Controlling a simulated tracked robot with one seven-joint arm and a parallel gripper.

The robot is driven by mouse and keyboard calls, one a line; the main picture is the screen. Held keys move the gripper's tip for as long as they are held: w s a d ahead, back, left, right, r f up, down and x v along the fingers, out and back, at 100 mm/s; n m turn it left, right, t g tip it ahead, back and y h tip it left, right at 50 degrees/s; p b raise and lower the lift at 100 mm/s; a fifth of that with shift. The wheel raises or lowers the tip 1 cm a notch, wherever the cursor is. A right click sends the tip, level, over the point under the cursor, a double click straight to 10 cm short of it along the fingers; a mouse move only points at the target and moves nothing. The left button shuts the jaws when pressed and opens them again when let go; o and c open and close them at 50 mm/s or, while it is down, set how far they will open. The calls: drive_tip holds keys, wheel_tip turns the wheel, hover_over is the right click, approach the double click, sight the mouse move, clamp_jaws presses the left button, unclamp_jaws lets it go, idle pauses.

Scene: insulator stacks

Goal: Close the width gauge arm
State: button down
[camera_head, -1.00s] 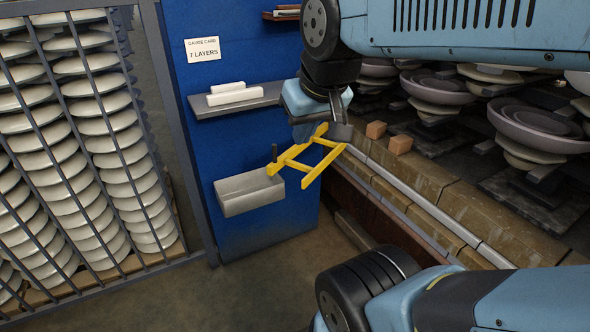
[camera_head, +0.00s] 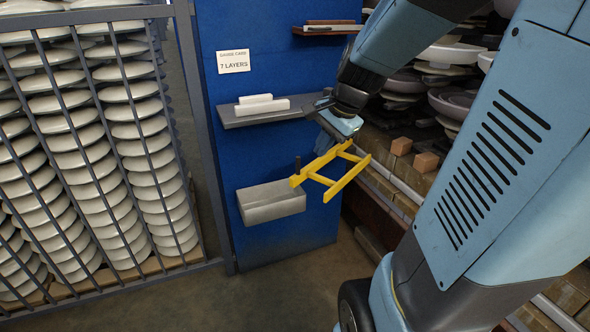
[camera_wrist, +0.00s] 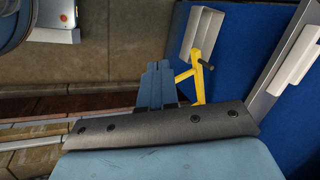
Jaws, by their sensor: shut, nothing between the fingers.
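The width gauge arm is a yellow, ladder-like frame (camera_head: 336,176) standing out from the blue panel (camera_head: 222,105), beside a dark upright peg. It reaches to the right, past the panel's edge. Part of it shows in the wrist view (camera_wrist: 197,76), to the right of my fingers. My gripper (camera_wrist: 158,84) is shut and empty, its fingers side by side. In the head view my wrist (camera_head: 340,122) is just above the frame's far bar, and the fingertips are hard to make out. I cannot tell whether they touch the frame.
A barred rack of white discs (camera_head: 95,150) stands left. Brown blocks (camera_head: 402,145) and stacked insulators (camera_head: 455,104) are at right.

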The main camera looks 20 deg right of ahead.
sight(334, 190)
drive_tip(key=w+d+f+m, duration=0.4)
drive_tip(key=d+f+m, duration=0.4)
drive_tip(key=w+d+f+m, duration=0.3)
drive_tip(key=d+f+m, duration=0.5)
drive_tip(key=f+m, duration=0.1)
drive_tip(key=shift+w+a+f, duration=0.65)
drive_tip(key=shift+w+f, duration=0.45)
drive_tip(key=shift+f, duration=0.35)
drive_tip(key=shift+w+a+f, duration=0.6)
drive_tip(key=shift+w+f, duration=0.5)
drive_tip(key=shift+f, duration=0.4)
drive_tip(key=shift+w+a+f, duration=0.65)
drive_tip(key=shift+w+f, duration=0.45)
drive_tip(key=shift+f, duration=0.35)
